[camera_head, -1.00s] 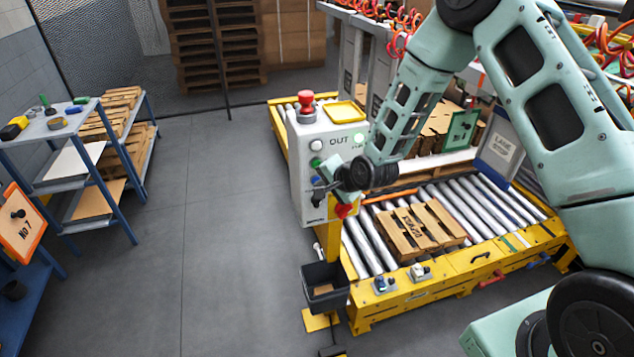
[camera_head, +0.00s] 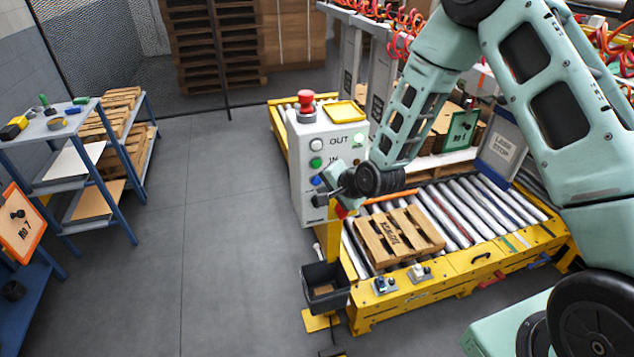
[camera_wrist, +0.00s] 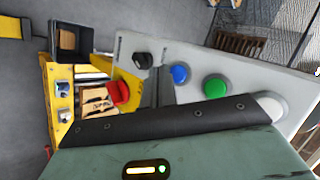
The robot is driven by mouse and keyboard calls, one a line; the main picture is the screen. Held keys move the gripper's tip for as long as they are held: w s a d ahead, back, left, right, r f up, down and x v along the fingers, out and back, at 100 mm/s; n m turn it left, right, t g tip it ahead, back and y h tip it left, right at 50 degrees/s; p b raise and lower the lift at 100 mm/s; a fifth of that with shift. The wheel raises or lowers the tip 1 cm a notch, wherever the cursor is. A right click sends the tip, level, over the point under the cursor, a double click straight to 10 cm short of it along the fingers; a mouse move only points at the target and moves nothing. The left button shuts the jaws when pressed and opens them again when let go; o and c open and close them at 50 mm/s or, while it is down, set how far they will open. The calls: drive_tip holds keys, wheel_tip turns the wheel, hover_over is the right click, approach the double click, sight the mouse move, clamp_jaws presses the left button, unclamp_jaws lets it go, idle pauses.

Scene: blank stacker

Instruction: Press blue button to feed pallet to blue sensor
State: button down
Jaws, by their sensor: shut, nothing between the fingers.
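The blue button (camera_head: 317,181) is on the front of the grey control box (camera_head: 300,165), below the green one. It also shows in the wrist view (camera_wrist: 180,74), uncovered. My gripper (camera_head: 345,186) is shut and empty, just right of the button and apart from it; its fingertips are hard to make out. The wooden pallet (camera_head: 400,236) lies flat on the left part of the roller conveyor (camera_head: 480,217). The blue sensor (camera_head: 383,286) sits on the yellow front rail, near the pallet's front left corner. A white sensor (camera_head: 420,272) stands to its right.
A red emergency knob (camera_head: 305,100) tops the box. A black bin (camera_head: 325,286) stands at the conveyor's left end. A blue-framed lane stop sign (camera_head: 502,150) stands behind the rollers. Shelves (camera_head: 85,150) are at left, with clear floor (camera_head: 225,230) between.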

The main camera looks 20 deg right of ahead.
drive_tip(key=s, duration=0.4)
drive_tip(key=shift+s+b, duration=0.2)
drive_tip(key=shift+b, duration=0.1)
idle(1.7)
drive_tip(key=s+a+r+n+g+b, duration=0.3)
drive_tip(key=s+a+n+b, duration=0.1)
drive_tip(key=s+a+n, duration=0.25)
drive_tip(key=s+r+n+g+h+b, duration=0.1)
drive_tip(key=s+n, duration=0.5)
drive_tip(key=s, duration=0.6)
drive_tip(key=s+r+n+g+h+b, duration=0.2)
drive_tip(key=s+r+n+g+b, duration=0.2)
drive_tip(key=s, duration=0.9)
drive_tip(key=shift+a+r+n+g, duration=0.25)
drive_tip(key=shift+n+g, duration=0.25)
drive_tip(key=shift+n, duration=0.65)
